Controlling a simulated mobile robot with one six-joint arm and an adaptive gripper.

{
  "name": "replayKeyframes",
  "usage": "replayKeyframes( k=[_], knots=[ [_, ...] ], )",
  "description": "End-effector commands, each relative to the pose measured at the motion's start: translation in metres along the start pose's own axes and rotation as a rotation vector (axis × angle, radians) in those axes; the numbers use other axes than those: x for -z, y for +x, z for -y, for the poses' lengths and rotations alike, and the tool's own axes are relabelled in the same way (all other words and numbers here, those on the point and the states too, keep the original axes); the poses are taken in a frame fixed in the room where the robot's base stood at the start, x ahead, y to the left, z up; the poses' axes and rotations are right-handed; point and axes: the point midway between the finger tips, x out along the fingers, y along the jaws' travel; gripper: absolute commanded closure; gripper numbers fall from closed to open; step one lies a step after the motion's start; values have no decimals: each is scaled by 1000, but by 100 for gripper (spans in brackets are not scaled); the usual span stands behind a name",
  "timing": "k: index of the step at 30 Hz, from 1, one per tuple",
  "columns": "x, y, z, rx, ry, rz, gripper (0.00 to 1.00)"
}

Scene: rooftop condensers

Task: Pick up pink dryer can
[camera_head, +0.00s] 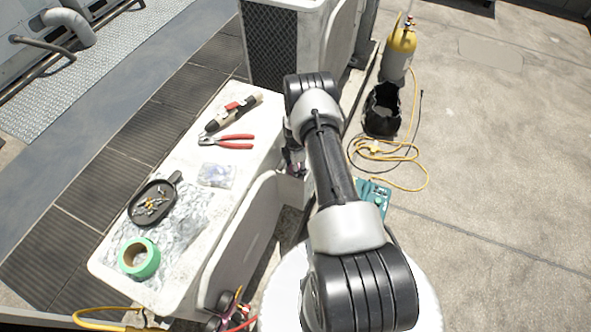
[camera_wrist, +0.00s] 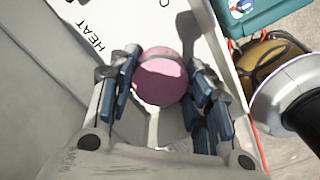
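The pink dryer can (camera_wrist: 160,78) shows in the wrist view as a round pink shape between the two fingers of my gripper (camera_wrist: 163,84). The fingers, with blue pads, stand apart on its left and right. The pads reach close to its edges, and I cannot tell whether they press on it. In the head view my gripper (camera_head: 292,165) is mostly hidden behind my arm, beside the right edge of the white worktop. The can cannot be made out there.
The white worktop (camera_head: 185,160) carries red pliers (camera_head: 232,141), a black tray (camera_head: 152,203), a clear bag (camera_head: 216,174) and green tape (camera_head: 139,258). A yellow cylinder (camera_head: 400,48), black bucket (camera_head: 382,108) and yellow hose (camera_head: 405,150) stand on the right. Floor farther right is clear.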

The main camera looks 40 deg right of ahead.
Motion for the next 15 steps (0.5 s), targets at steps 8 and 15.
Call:
replayKeyframes(
  k=[8,15],
  knots=[
    [0,0,0,0,0,0,77],
    [0,0,0,0,0,0,80]
  ],
)
